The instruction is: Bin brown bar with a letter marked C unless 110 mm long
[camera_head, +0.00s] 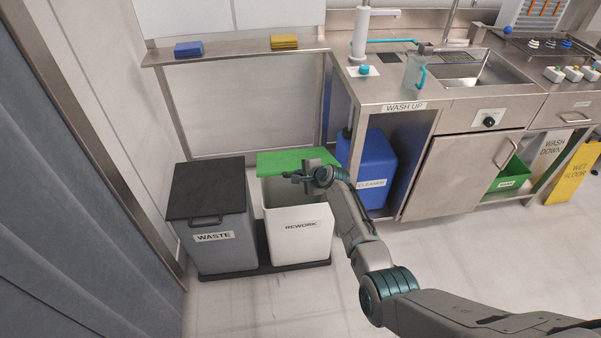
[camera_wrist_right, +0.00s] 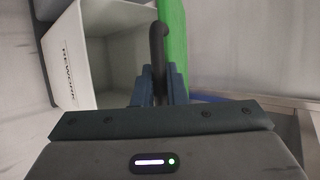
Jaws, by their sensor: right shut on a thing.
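My right gripper (camera_head: 296,176) is above the bin's opening, in front of the lid. In the right wrist view, my right gripper (camera_wrist_right: 159,78) is shut on the dark lid handle (camera_wrist_right: 157,42), beside the green lid (camera_wrist_right: 175,35). The visible part of the bin's inside (camera_wrist_right: 118,65) looks empty. No brown bar shows in either view. My left gripper is out of view.
A grey WASTE bin (camera_head: 224,252) with a closed black lid (camera_head: 205,186) stands to the left. A blue CLEANER container (camera_head: 376,162) is close on the right, under the steel counter (camera_head: 440,98). A shelf (camera_head: 235,55) with blue and yellow cloths is behind. The floor in front is clear.

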